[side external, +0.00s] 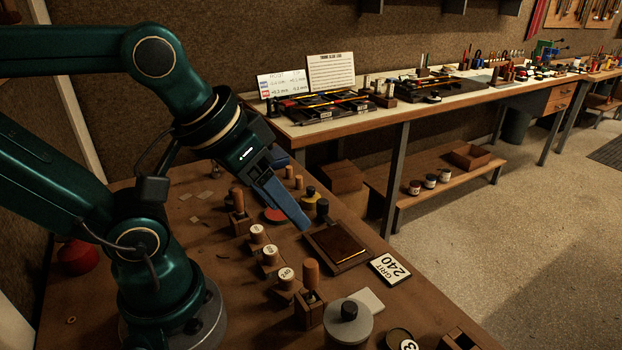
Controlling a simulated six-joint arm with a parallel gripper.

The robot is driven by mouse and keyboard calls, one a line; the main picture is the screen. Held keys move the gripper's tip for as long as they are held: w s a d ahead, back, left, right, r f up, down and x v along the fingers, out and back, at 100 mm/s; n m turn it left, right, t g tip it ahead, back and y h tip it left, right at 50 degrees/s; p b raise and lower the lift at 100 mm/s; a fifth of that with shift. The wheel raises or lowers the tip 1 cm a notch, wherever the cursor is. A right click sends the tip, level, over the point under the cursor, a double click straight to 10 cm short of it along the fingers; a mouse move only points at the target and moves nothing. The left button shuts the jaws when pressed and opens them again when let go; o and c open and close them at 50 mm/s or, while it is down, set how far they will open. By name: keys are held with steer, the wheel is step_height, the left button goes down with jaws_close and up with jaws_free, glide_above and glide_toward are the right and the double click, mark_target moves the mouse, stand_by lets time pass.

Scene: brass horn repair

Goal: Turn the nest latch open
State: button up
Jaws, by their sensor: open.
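My gripper (303,222) has long blue fingers and points down to the right over the brown bench. The fingers overlap in this view, so the gap between them is hard to see; nothing shows held. Just beyond the fingertips lies a shallow wooden tray (361,261) with a dark brown panel in it and a thin bright line along one side. The fingertips appear near its upper left corner; whether they touch it I cannot tell. I cannot make out a nest latch for certain; it may be small or hidden behind the gripper.
Several capped pots, including one marked 240 (286,273), and wooden-handled tools (311,273) stand left of the tray. A "GRIT 240" card (390,269) lies to its right. A grey round pot (348,321) stands in front. A long side bench (380,112) runs behind.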

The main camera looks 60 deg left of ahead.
steer(key=w+a+r+n+g, duration=0.1)
steer(key=w+a+r+n, duration=0.2)
steer(key=w+n, duration=0.3)
steer(key=n+g, duration=0.4)
steer(key=n, duration=0.3)
glide_above(323, 201)
steer(key=d, duration=0.1)
step_height(323, 201, down, 10)
steer(key=r, duration=0.1)
steer(key=shift+g, duration=0.4)
steer(key=f, duration=0.4)
steer(key=a+f, duration=0.1)
steer(key=f, duration=0.1)
steer(key=shift+f, duration=0.95)
jaws_close()
